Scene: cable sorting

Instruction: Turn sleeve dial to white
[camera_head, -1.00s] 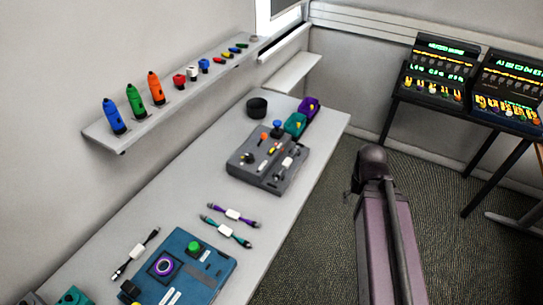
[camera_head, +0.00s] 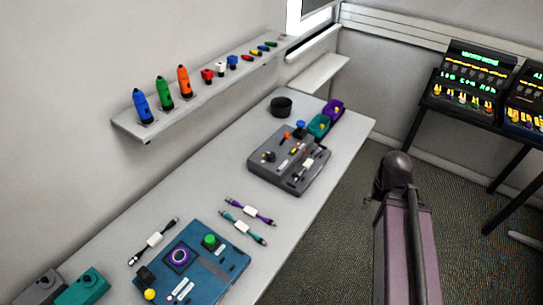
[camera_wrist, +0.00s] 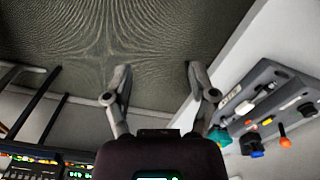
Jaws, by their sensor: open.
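A blue control box (camera_head: 228,283) lies on the near part of the workbench, with a purple-ringed round dial (camera_head: 180,257), a green button (camera_head: 210,241), a black knob and a yellow button. A grey control box (camera_head: 262,172) lies farther along, with a round black dial (camera_head: 268,157), a blue knob and an orange lever. I cannot tell which dial is the sleeve dial, nor its setting. In the wrist view my gripper (camera_wrist: 160,85) is open and empty above the floor, with the grey box (camera_wrist: 262,75) to its right. It is apart from both boxes.
A black cup (camera_head: 281,107) and teal and purple bins stand at the far end. A wall shelf (camera_head: 195,109) holds coloured tools. Dark consoles (camera_head: 470,80) stand at right.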

